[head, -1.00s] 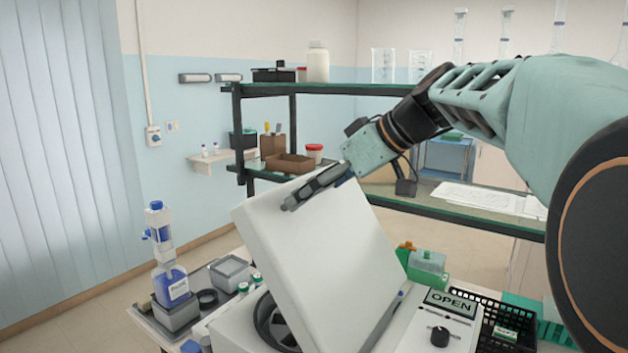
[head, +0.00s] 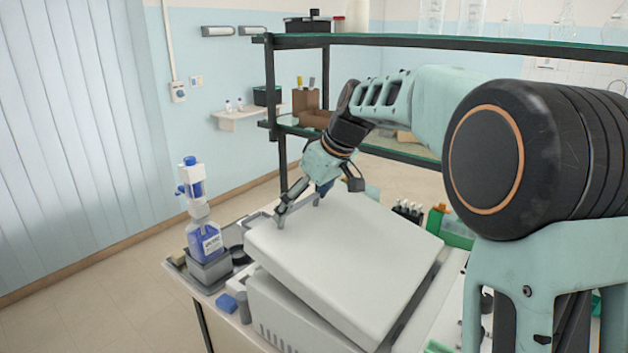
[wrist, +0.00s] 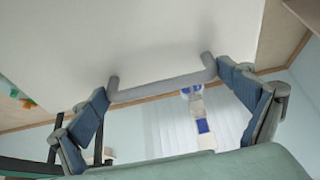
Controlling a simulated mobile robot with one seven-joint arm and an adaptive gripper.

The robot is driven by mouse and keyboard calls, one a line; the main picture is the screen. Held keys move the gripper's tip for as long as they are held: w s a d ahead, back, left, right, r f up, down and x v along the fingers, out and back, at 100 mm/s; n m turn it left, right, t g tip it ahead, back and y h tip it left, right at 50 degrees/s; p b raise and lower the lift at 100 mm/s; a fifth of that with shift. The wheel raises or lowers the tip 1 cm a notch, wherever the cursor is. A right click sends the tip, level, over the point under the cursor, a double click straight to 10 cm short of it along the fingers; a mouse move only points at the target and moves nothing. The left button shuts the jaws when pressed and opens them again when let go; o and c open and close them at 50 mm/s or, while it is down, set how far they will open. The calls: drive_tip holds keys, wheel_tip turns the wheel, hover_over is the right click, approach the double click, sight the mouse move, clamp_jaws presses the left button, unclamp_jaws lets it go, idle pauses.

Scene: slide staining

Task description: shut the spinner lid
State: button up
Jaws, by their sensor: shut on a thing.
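The white spinner lid (head: 350,265) is partly lowered and still tilted above the spinner body (head: 290,318), its handle side raised. A grey bar handle (wrist: 160,88) runs along the lid's edge in the wrist view. My gripper (head: 299,207) is at this handle, and its two fingers are shut on it from its two ends. The lid's pale face (wrist: 160,35) fills the upper part of the wrist view. The bowl inside the spinner is hidden under the lid. My arm hides the control panel and its sign.
A blue-labelled dispenser bottle (head: 205,240) stands on a grey block left of the spinner. A small blue block (head: 226,303) lies near the front edge. A dark-framed shelf (head: 400,43) stands behind, close to my arm. Dark-capped vials (head: 407,208) and green items stand behind at right.

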sight(299, 215)
drive_tip(key=shift+g+h, duration=0.3)
drive_tip(key=shift+h, duration=0.1)
drive_tip(key=x, duration=0.5)
drive_tip(key=shift+s+d, duration=0.15)
drive_tip(key=shift+f+b, duration=0.4)
drive_tip(key=shift+f, duration=0.65)
drive_tip(key=o, duration=1.3)
drive_tip(key=shift+f, duration=0.1)
drive_tip(key=shift+c, duration=0.2)
drive_tip(key=shift+o, duration=0.3)
drive_tip(key=shift+f, duration=0.1)
drive_tip(key=v, duration=1.2)
drive_tip(key=shift+w, duration=0.25)
